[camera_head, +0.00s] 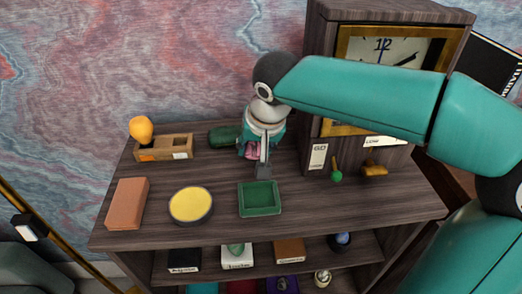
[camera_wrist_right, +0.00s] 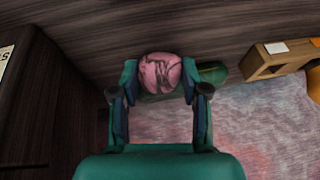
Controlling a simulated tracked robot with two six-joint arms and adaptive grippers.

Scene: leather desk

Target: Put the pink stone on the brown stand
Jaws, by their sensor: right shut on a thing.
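The pink stone (camera_head: 251,153) is held between the fingers of my right gripper (camera_head: 262,163), above the back middle of the desk top. In the right wrist view the pink stone (camera_wrist_right: 160,72), with dark veins, sits between the two fingertips of the right gripper (camera_wrist_right: 160,82). In the head view the fingers partly hide it. A brown stand (camera_head: 289,247) with a pale label on its front is on the shelf below the top, and its upper face looks bare. My left gripper is not in view.
A white stand (camera_head: 237,262) bears a green stone, beside a black stand (camera_head: 184,266). On the top are a green tray (camera_head: 260,210), a yellow round dish (camera_head: 191,204), a brick (camera_head: 127,203), and a wooden holder (camera_head: 178,145). A clock cabinet (camera_head: 318,95) rises at right.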

